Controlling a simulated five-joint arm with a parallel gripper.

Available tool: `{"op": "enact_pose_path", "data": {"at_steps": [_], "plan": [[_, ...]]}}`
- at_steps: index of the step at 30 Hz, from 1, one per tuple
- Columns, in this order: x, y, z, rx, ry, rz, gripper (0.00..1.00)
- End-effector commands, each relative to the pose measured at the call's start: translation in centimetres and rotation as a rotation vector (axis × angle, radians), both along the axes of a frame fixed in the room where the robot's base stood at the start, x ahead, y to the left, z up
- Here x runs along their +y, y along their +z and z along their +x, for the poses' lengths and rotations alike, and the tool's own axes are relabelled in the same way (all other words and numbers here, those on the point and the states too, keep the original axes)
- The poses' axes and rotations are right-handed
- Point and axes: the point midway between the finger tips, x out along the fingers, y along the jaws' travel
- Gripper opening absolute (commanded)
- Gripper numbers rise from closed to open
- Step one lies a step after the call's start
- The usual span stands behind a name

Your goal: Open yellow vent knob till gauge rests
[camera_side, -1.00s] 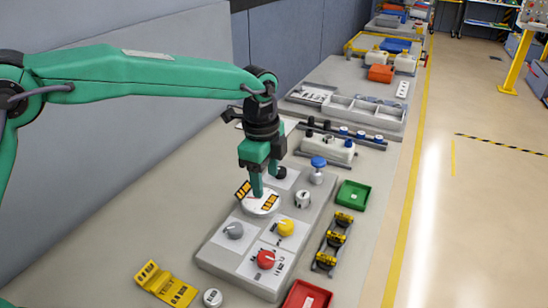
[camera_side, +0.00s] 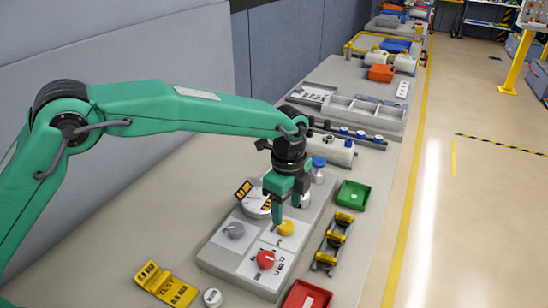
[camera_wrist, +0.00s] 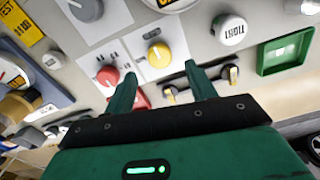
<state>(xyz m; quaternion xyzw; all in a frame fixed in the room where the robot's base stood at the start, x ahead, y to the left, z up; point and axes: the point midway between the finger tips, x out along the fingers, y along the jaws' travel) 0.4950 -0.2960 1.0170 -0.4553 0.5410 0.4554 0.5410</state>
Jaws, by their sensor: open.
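My gripper (camera_side: 291,214) is just above the yellow knob in the side view. In the wrist view my gripper (camera_wrist: 160,75) is open, with one finger on each side of the knob and nothing held. The round white gauge (camera_side: 254,204) stands behind, partly hidden by my gripper; its needle cannot be read.
The grey knob (camera_side: 235,230) and red knob (camera_side: 265,259) are close by on the panel. A green tray (camera_side: 353,194), a rack with yellow-black items (camera_side: 334,241), a red tray (camera_side: 307,297) and a yellow sign (camera_side: 166,284) surround it.

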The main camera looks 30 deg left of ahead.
Motion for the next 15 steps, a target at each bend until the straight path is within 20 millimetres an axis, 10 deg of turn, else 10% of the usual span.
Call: {"op": "enact_pose_path", "data": {"at_steps": [15], "plan": [[0.0,-5.1,0.0,0.001,0.001,0.001,0.56]]}}
